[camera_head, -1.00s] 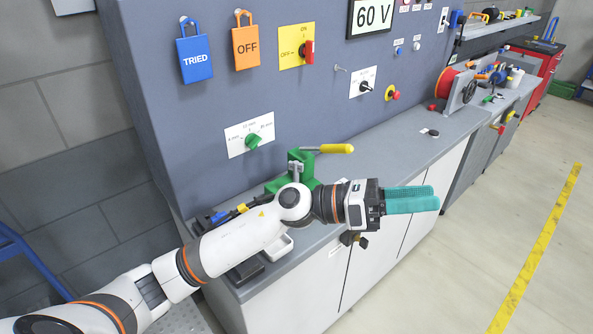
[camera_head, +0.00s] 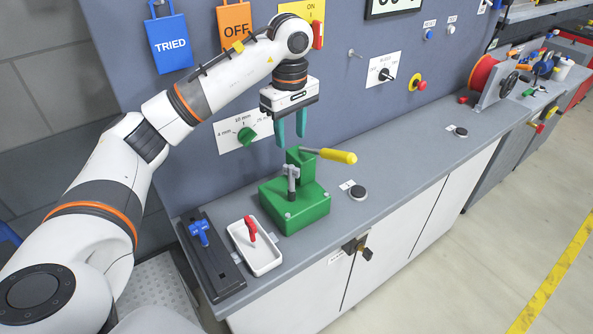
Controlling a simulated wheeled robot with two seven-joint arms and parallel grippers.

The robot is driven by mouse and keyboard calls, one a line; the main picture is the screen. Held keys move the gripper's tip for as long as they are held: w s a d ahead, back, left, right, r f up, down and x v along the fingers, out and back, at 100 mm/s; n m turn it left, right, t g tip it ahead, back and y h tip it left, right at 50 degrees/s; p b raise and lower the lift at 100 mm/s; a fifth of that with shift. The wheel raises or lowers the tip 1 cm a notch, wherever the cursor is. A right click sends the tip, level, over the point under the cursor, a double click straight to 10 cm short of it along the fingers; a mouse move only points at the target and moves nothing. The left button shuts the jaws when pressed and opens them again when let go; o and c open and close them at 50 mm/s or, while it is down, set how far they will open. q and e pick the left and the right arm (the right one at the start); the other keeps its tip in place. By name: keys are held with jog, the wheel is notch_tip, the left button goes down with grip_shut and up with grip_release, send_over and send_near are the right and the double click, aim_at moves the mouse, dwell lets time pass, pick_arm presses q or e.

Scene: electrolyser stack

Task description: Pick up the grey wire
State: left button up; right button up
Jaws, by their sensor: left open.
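I cannot make out a grey wire in this view. My left gripper (camera_head: 291,138) points down in front of the panel, above and behind the green press (camera_head: 296,205) on the grey bench. Its two teal fingers are apart with nothing between them. The press has a lever with a yellow handle (camera_head: 338,156) pointing right. A white tray (camera_head: 265,268) left of the press holds a small red-handled item (camera_head: 250,229). My right gripper is out of view.
A dark rail (camera_head: 225,277) with a blue clamp-like part (camera_head: 200,233) lies at the bench's left end. A round black button (camera_head: 358,192) sits right of the press. A red spool (camera_head: 484,72) stands farther right. The bench (camera_head: 407,160) between is mostly clear.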

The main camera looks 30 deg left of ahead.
aim_at(291, 166)
pick_arm(q)
jog(key=f, duration=0.1)
jog(key=f+p, duration=0.1)
jog(key=f, duration=0.1)
jog(key=shift+s+f, duration=0.35)
jog(key=shift+f, duration=0.05)
jog(key=shift+w+d+f+p, duration=0.1)
jog(key=shift+w+f+p, duration=0.15)
jog(key=shift+f+p, duration=0.6)
jog(key=f, duration=0.1)
jog(key=f+p, duration=0.1)
jog(key=f, duration=0.1)
jog(key=shift+s+d+f+p, duration=0.1)
jog(key=shift+s+f+p, duration=0.1)
jog(key=shift+f+p, duration=0.1)
jog(key=shift+f, duration=0.35)
jog(key=shift+w+f, duration=0.1)
jog(key=shift+f, duration=0.05)
jog(key=c, duration=0.9)
grip_shut()
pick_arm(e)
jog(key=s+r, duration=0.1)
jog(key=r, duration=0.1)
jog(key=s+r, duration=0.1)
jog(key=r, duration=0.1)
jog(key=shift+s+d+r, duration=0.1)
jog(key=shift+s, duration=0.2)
